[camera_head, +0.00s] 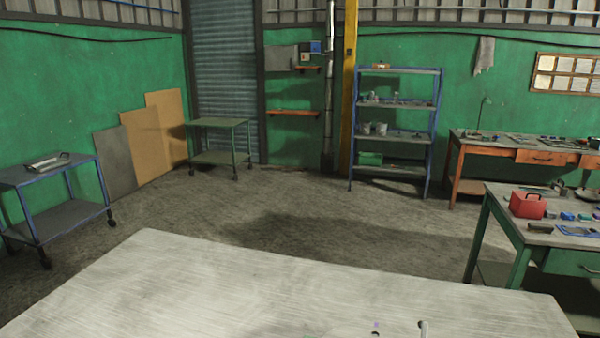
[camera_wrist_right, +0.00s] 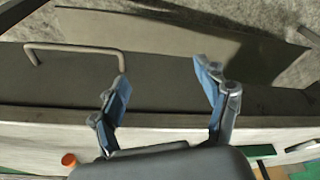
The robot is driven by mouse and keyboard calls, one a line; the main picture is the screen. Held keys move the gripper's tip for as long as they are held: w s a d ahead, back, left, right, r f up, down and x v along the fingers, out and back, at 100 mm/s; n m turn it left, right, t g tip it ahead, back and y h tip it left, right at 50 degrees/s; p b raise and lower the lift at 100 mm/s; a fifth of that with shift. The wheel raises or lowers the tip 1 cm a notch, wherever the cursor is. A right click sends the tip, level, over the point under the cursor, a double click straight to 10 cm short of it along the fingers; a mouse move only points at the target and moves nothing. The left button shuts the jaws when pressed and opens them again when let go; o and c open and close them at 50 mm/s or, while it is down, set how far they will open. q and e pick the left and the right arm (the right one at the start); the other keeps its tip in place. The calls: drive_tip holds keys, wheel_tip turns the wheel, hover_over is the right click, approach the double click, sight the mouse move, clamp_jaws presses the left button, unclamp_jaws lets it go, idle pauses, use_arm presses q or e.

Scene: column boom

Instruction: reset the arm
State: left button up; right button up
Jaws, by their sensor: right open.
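My right gripper (camera_wrist_right: 163,72) shows in the right wrist view. Its two blue-and-grey fingers are spread wide apart, with nothing between them. Behind the fingers are a dark grey surface and a bent tubular handle (camera_wrist_right: 75,50) near the left finger. I cannot tell whether the gripper touches any of this. Neither gripper can be made out in the head view, and my left gripper is in no view.
A pale, scratched tabletop (camera_head: 220,285) fills the front, mostly bare, with small items at its bottom edge. A workbench with a red box (camera_head: 527,204) stands right. A blue trolley (camera_head: 60,215) stands left, a blue shelf (camera_head: 398,102) behind. The floor (camera_head: 290,215) between is open.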

wheel_tip(320, 180, down, 16)
drive_tip(key=s+b, duration=0.2)
drive_tip(key=s, duration=0.1)
drive_tip(key=s+d+f+g+b, duration=0.1)
drive_tip(key=s+f+b, duration=0.1)
drive_tip(key=s+f, duration=0.6)
drive_tip(key=s+d+f+g+b, duration=0.1)
drive_tip(key=s+d+f+b, duration=0.1)
drive_tip(key=s+f, duration=0.7)
wheel_tip(320, 180, down, 4)
drive_tip(key=shift+d+f+b, duration=0.15)
drive_tip(key=shift+f+b, duration=0.1)
drive_tip(key=shift+b, duration=0.25)
